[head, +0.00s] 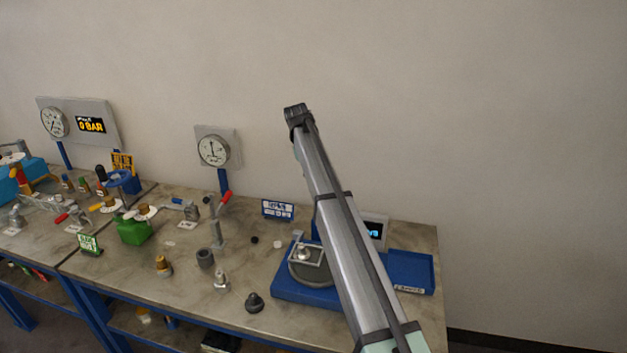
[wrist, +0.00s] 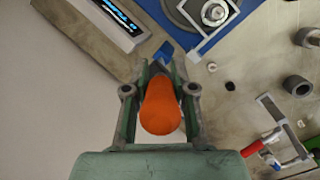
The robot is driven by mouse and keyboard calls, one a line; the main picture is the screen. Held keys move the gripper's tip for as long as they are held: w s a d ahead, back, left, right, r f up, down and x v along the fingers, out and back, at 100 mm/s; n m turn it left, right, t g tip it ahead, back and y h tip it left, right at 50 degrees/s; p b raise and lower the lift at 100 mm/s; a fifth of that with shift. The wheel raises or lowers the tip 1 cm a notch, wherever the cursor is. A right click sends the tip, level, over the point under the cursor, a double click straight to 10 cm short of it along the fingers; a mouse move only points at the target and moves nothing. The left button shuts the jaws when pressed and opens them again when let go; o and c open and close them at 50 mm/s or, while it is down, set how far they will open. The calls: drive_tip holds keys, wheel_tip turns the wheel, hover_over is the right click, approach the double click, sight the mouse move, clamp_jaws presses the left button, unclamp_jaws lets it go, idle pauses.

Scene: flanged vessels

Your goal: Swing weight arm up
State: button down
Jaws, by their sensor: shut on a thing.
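My gripper (wrist: 161,72) shows in the wrist view, with its fingers shut around an orange rounded grip (wrist: 160,106). What the grip joins to is hidden by the fingers, so I cannot trace the weight arm from it. Beyond the fingertips is a blue-based device with a round grey plate, a metal nut (wrist: 214,12) and a pale bracket. In the head view the blue base (head: 290,292) stands at the bench's right end, with the bracket over its round plate (head: 307,273). I cannot make out my gripper or the orange grip in the head view.
A small display (head: 376,231) stands behind the blue base, beside a blue tray (head: 410,268). Left of the base are a dark cone-shaped part (head: 254,302), a grey cylinder (head: 205,258) and a red-handled valve (head: 217,228). A gauge (head: 214,150) stands near the plain wall.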

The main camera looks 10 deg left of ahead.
drive_tip(key=c, duration=0.9)
unclamp_jaws()
drive_tip(key=shift+w, duration=0.3)
drive_tip(key=shift+c, duration=0.2)
drive_tip(key=shift+s, duration=0.1)
drive_tip(key=shift+r, duration=0.1)
drive_tip(key=v, duration=0.7)
drive_tip(key=shift+r, duration=0.2)
